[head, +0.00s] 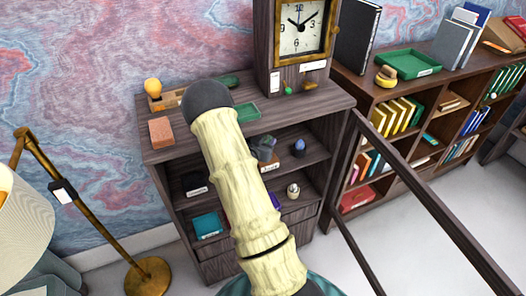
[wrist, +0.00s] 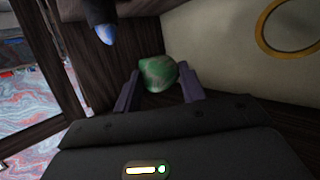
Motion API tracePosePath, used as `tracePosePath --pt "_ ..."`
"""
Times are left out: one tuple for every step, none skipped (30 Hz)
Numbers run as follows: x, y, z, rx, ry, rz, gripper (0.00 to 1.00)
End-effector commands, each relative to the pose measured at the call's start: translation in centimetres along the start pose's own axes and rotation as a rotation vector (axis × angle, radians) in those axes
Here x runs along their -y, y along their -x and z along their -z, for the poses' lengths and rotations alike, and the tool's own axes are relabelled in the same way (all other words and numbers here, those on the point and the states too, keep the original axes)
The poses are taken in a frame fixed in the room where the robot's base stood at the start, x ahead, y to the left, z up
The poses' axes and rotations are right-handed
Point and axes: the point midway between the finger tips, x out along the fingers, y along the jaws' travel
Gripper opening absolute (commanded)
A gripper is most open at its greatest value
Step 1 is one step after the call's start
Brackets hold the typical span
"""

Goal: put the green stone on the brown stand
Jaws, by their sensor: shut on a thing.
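In the wrist view, the green stone (wrist: 158,73), rounded with paler streaks, sits between the two purple-grey fingers of my gripper (wrist: 160,85). The fingers are shut on it from both sides. In the head view my pale arm crosses the middle, and I cannot make out the gripper or the held stone there. I cannot pick out the brown stand with certainty. A blue stone on a dark holder (head: 298,149) stands on the cabinet's upper shelf. A blue-tipped thing (wrist: 106,34) points down at the top of the wrist view.
The dark wooden cabinet (head: 330,106) carries a clock (head: 301,28), a reddish block (head: 161,132) and a small green tray (head: 246,112). A white egg-like thing (head: 293,190) is on a lower shelf. A brass lamp (head: 95,215) stands left; a bookcase (head: 430,65) stands right.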

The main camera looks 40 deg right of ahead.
Motion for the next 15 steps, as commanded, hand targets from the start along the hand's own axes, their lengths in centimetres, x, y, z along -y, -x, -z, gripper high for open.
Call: tracePosePath --pt "-0.03 -0.28 -1.21 0.003 0.002 -0.001 0.16" --pt "-0.01 -0.35 -1.49 0.003 0.003 0.000 0.16" --pt "0.02 -0.42 -1.76 0.003 0.002 0.000 0.16" --pt "0.02 -0.47 -1.89 0.002 0.002 0.000 0.16" --pt "0.00 -0.52 -1.98 0.002 0.002 0.000 0.16" --pt "-0.10 -0.60 -2.03 0.002 0.001 -0.002 0.16" --pt "-0.22 -0.67 -2.01 0.002 0.000 -0.004 0.16" --pt "-0.35 -0.74 -1.98 0.002 -0.001 -0.006 0.16" --pt "-0.53 -0.84 -1.91 0.001 -0.002 -0.009 0.16" --pt "-0.64 -0.90 -1.87 0.001 -0.003 -0.011 0.16" --pt "-0.73 -0.94 -1.85 0.001 -0.003 -0.013 0.16" --pt "-0.79 -0.98 -1.84 0.001 -0.004 -0.014 0.16" --pt "-0.80 -0.98 -1.84 0.002 -0.004 -0.014 0.16" --pt "-0.78 -0.97 -1.84 0.001 -0.003 -0.014 0.16" --pt "-0.72 -0.95 -1.90 0.002 -0.003 -0.013 0.16"
